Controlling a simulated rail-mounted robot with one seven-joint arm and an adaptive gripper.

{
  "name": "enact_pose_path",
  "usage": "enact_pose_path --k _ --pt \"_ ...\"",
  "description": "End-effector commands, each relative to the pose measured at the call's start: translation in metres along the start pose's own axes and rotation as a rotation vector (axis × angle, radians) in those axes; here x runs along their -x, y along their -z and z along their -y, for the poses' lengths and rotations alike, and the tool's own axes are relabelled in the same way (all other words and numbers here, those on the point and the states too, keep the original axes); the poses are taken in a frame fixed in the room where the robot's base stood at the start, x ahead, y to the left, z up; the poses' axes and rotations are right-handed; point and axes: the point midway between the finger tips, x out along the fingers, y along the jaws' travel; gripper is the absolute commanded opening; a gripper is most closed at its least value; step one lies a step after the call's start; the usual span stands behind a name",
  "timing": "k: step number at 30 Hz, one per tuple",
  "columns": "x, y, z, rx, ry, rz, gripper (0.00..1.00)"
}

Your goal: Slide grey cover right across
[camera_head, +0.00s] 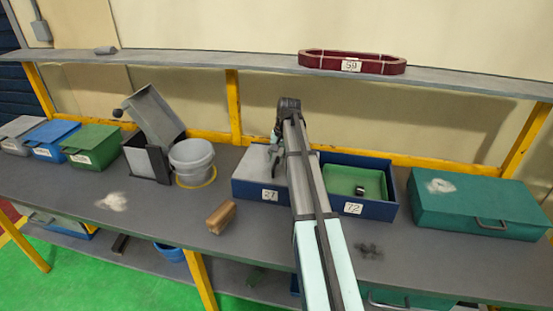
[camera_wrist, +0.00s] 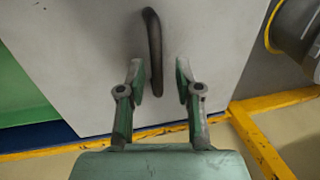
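The grey cover (camera_head: 254,165) lies over the left compartment of the blue two-part box (camera_head: 368,209). In the wrist view, the cover (camera_wrist: 90,55) fills most of the picture and carries a dark bar handle (camera_wrist: 154,45). My gripper (camera_wrist: 160,76) is open, with one finger on each side of the handle's lower end. The left finger looks closer to the handle; I cannot tell whether it touches.
The right compartment (camera_head: 346,180) is open, green inside, with a small dark part (camera_head: 360,190). A grey bucket (camera_head: 192,158) stands left of the box, a teal case (camera_head: 478,205) right. A wooden block (camera_head: 221,217) lies in front. A shelf (camera_head: 220,62) runs above.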

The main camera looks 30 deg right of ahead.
Motion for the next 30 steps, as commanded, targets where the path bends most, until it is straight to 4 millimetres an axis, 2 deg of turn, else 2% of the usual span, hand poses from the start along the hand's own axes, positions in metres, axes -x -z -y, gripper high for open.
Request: enact_pose_path --k 8,13,17,27,30 --pt "0.001 0.000 -0.001 0.000 -0.002 0.000 0.38" --pt "0.011 0.001 -0.001 0.000 -0.001 -0.002 0.38" --pt "0.030 0.001 -0.001 0.000 -0.001 -0.002 0.38" --pt "0.094 0.001 0.000 0.000 -0.001 -0.002 0.38" --pt "0.107 0.001 0.000 0.000 0.000 -0.002 0.38"
